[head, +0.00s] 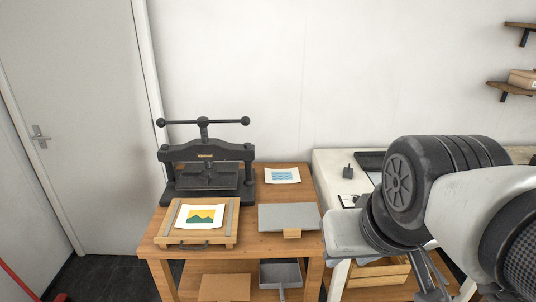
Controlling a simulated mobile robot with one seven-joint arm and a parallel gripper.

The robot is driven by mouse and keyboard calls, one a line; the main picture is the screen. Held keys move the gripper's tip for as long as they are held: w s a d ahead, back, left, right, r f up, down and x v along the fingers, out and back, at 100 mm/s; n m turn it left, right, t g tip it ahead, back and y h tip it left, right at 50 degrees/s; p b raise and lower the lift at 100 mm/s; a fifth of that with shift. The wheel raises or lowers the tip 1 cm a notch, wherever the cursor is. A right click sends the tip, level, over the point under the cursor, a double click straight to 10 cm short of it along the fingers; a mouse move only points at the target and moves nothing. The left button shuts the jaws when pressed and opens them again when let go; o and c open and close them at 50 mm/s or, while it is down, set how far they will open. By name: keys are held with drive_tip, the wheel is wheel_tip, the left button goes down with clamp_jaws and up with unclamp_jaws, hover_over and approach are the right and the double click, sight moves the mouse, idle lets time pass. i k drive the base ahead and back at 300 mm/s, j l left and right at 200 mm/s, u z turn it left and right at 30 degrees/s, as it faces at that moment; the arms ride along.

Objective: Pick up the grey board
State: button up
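The grey board (288,216) lies flat on the right part of the wooden table. A small tan block or tab (292,234) shows at its front edge; I cannot tell if it is under the board or attached. My arm comes in from the right, and its end hangs low to the right of the board, apart from it. My gripper (436,297) is only partly in view at the bottom edge, and its fingertips are not clear. Nothing covers the board.
A black press (207,165) stands at the table's back left. A wooden frame (165,225) with a printed picture (200,215) lies in front of it. A blue print (282,175) lies behind the board. A white-topped counter (335,165) stands at the right, close beside the table (250,240).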

sight(291, 219)
drive_tip(key=i+j+z, duration=0.1)
drive_tip(key=i+z, duration=0.15)
drive_tip(key=i, duration=0.25)
drive_tip(key=i+j+z, duration=0.3)
drive_tip(key=i, duration=0.2)
drive_tip(key=l, duration=0.1)
